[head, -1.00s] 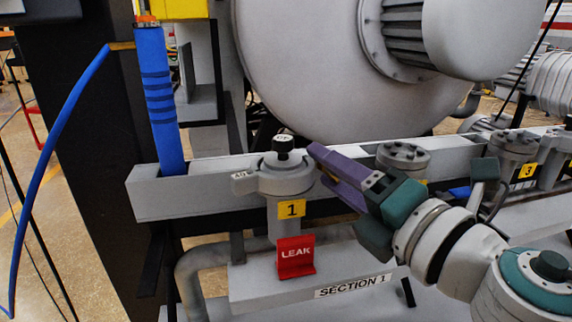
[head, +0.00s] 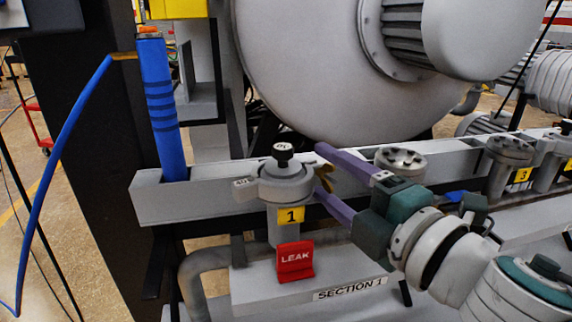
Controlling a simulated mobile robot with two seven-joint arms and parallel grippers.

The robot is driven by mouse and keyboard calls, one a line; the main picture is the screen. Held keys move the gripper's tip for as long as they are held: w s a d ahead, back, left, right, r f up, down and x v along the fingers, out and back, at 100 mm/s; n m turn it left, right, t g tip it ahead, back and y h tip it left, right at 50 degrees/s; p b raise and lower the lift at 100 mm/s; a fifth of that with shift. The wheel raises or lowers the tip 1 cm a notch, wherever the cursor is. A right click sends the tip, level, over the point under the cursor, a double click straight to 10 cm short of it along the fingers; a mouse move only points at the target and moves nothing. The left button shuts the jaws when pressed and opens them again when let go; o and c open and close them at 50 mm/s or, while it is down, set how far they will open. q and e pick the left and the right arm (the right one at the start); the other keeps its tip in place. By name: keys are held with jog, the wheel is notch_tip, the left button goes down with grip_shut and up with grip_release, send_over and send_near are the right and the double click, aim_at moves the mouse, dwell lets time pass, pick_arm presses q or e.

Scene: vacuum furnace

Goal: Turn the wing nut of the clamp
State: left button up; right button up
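The clamp (head: 286,184) is a grey ring around the vertical fitting marked 1, below a black knob (head: 283,151). A small brass-yellow piece, which looks like the wing nut (head: 325,174), sticks out at the clamp's right side and is partly hidden by my fingers. My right gripper (head: 321,170) comes in from the lower right. Its two purple fingers are spread, one above and one below the brass piece. I cannot tell whether either finger touches it. My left gripper is not in view.
A yellow tag "1" (head: 291,215) and a red LEAK sign (head: 295,262) are below the clamp. A grey rail (head: 160,203) runs behind it. A blue hose (head: 160,110) rises at the left. More fittings, one tagged 3 (head: 522,175), stand to the right. A large grey vessel (head: 300,70) fills the back.

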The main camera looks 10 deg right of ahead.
jog(key=shift+o, duration=1.2)
jog(key=v, duration=1)
